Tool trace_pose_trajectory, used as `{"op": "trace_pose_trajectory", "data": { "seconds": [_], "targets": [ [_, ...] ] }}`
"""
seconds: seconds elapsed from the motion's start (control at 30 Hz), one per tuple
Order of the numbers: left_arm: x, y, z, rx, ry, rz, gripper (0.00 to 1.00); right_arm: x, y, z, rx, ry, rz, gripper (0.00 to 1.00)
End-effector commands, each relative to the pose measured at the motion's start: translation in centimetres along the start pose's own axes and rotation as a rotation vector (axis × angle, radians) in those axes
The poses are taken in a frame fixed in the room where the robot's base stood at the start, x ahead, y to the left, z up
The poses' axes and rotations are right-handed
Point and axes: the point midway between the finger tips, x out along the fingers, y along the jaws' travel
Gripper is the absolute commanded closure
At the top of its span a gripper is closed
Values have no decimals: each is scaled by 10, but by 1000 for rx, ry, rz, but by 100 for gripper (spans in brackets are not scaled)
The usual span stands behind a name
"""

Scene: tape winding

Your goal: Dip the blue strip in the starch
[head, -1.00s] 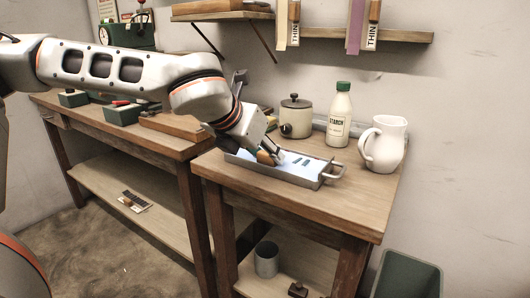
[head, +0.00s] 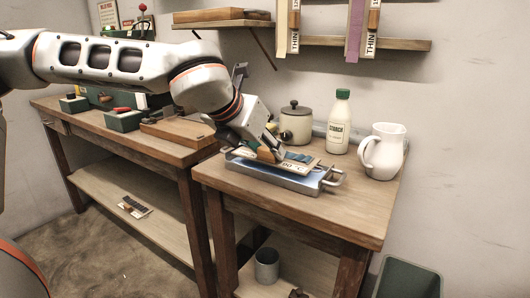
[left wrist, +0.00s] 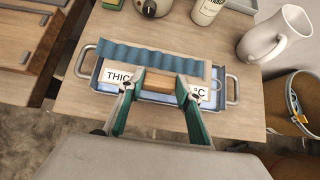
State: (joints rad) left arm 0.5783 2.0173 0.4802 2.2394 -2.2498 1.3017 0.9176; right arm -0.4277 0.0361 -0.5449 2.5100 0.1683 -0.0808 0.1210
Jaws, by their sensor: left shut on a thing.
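In the head view the card (head: 292,169) lies tilted above the metal tray (head: 318,188). The tray holds a pale blue-white liquid, mostly hidden by the card. My left gripper (head: 268,151) is shut on the card's wooden handle (left wrist: 181,92); its green fingers (left wrist: 160,88) stand on both sides of it. The starch bottle (head: 338,122) stands upright behind the tray. My right gripper is not in view.
A white jug (head: 385,150) stands right of the tray and a lidded pot (head: 296,121) behind it. A wooden box (head: 178,130) is on the left bench. A green bin (head: 407,277) stands at the lower right. The table's front right is clear.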

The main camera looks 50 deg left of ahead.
Motion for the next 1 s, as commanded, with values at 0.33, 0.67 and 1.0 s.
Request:
{"op": "trace_pose_trajectory", "data": {
  "seconds": [0.33, 0.67, 1.0],
  "targets": [
    [-12, 0, 12, 0, -3, -1, 89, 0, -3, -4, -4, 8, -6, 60],
    [-22, 0, 22, 1, -3, -1, 89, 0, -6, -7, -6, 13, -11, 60],
    [-22, 0, 22, 1, -2, -1, 89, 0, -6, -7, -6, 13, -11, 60]
  ]
}}
